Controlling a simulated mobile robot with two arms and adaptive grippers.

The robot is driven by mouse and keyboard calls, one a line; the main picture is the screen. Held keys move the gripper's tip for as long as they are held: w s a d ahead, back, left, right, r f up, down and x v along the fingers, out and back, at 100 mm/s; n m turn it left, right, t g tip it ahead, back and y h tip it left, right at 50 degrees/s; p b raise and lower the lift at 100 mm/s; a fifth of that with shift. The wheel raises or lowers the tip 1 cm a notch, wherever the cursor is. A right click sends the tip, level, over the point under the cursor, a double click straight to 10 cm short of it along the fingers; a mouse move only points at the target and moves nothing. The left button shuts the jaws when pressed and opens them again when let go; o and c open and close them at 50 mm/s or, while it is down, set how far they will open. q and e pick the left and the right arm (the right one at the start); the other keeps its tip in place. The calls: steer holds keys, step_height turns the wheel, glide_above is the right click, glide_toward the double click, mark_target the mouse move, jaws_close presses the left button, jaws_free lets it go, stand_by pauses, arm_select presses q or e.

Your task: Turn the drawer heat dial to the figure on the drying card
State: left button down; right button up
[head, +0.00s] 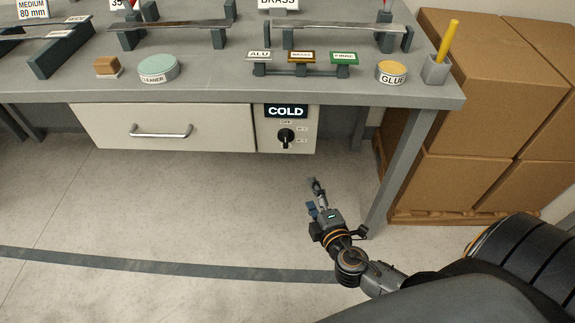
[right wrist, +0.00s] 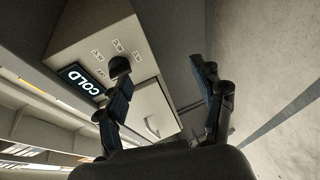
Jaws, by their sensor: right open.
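The heat dial (head: 286,136) is a black knob on a pale panel under the bench, right of the drawer (head: 165,130). A display reading COLD (head: 286,111) sits above it, with OFF and other small, unreadable marks around the knob. The right wrist view also shows the dial (right wrist: 119,66) and the COLD display (right wrist: 82,79). My right gripper (head: 315,193) is open and empty, below and in front of the panel, apart from the dial. In the right wrist view its fingers (right wrist: 160,78) are spread, one overlapping the dial's edge. I cannot make out a drying card. My left gripper is out of view.
The grey bench top (head: 220,90) overhangs the panel. A bench leg (head: 403,160) stands right of my gripper, with cardboard boxes (head: 480,130) beyond. A cleaner tin (head: 158,68), glue tin (head: 391,72) and small signs stand on the bench. The floor below the drawer is clear.

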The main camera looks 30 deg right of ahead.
mark_target(287, 144)
step_height(287, 144, up, 7)
steer(key=a+n+t+b, duration=0.1)
steer(key=a+t, duration=0.1)
steer(key=t, duration=0.1)
steer(key=w, duration=0.4)
steer(key=w+d, duration=0.1)
steer(key=w, duration=0.3)
steer(key=w+p, duration=0.1)
steer(key=w, duration=0.3)
steer(key=shift+w+d+f, duration=0.1)
steer(key=shift+w+d, duration=0.25)
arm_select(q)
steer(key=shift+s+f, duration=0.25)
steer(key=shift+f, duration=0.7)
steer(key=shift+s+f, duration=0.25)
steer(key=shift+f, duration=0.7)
arm_select(e)
steer(key=shift+w+d, duration=0.1)
steer(key=shift+w, duration=0.5)
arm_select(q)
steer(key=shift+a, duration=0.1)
arm_select(e)
steer(key=c, duration=1.1)
